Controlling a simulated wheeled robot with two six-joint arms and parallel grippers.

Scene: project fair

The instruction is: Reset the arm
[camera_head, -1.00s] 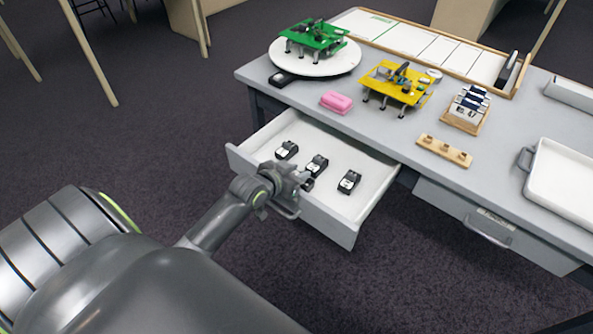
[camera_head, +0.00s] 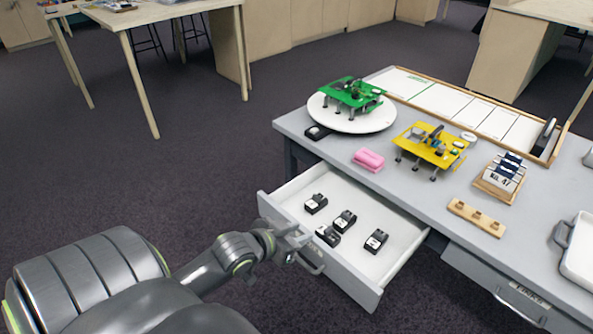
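My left arm comes in from the lower left. Its gripper (camera_head: 296,247) is at the front of the open white drawer (camera_head: 372,290), near the drawer's handle (camera_head: 312,264). The gripper is small and seen from behind, so I cannot tell how far its fingers are apart or whether they touch the handle. No held object shows in it. Several small black blocks with white labels, such as this one (camera_head: 376,240), lie in the drawer. My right gripper is not in view.
The grey table (camera_head: 405,190) bears a white turntable (camera_head: 345,122) with a green board (camera_head: 352,93), a yellow board (camera_head: 430,148), a pink block (camera_head: 369,159), a wooden strip (camera_head: 476,217), a card rack (camera_head: 498,180) and a white tray (camera_head: 580,255).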

